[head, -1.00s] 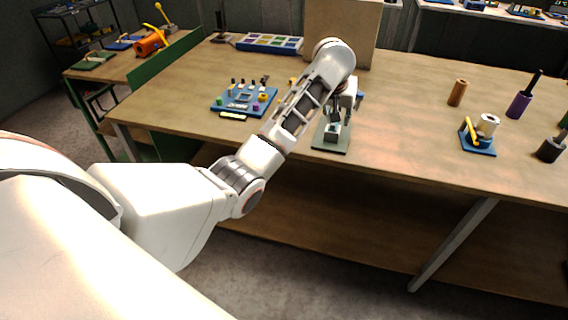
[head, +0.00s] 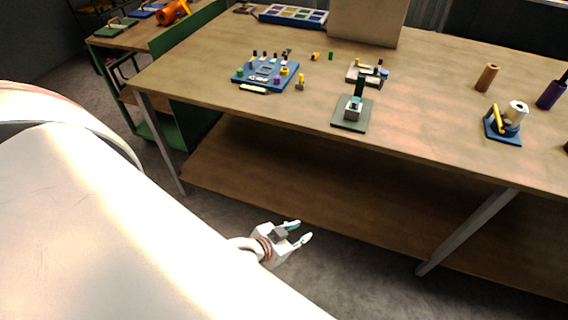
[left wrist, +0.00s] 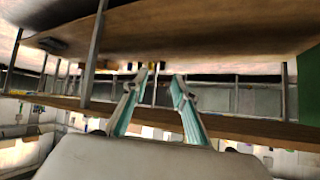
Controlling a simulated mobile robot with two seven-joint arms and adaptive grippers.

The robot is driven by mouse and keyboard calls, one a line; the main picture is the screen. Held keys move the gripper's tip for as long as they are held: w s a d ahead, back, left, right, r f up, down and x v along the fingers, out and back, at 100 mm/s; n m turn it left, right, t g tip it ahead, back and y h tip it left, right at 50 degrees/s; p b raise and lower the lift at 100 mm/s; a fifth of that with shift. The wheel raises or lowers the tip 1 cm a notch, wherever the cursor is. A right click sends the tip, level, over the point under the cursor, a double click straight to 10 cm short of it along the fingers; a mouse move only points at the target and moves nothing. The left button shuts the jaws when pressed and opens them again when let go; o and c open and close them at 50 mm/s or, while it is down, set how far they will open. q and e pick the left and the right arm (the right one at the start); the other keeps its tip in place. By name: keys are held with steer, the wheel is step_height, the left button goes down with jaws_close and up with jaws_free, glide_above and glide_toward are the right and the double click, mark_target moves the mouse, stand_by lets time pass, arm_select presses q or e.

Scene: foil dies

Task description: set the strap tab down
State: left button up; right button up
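My left gripper (head: 299,232) is below the tabletop's front edge, in front of the lower shelf. Its fingers are spread with nothing between them, and the left wrist view (left wrist: 155,85) also shows the gap empty. I cannot pick out the strap tab for certain. A grey-green base plate (head: 351,126) with a dark upright post and a small pale block (head: 353,108) stands near the table's front edge, well apart from the gripper. My right gripper is not in view.
The wooden table (head: 430,112) holds a blue board of small parts (head: 247,76), a small white fixture (head: 360,74), a brown cylinder (head: 487,77) and a blue stand with a white roll (head: 503,130). A tall tan box (head: 366,22) stands behind. Bare tabletop lies between them.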

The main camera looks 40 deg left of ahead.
arm_select(q)
steer(key=s+f+m, duration=0.1)
steer(key=s+f, duration=0.1)
steer(key=s, duration=0.5)
steer(key=shift+s+f, duration=0.15)
steer(key=shift+f, duration=0.1)
stand_by(0.6)
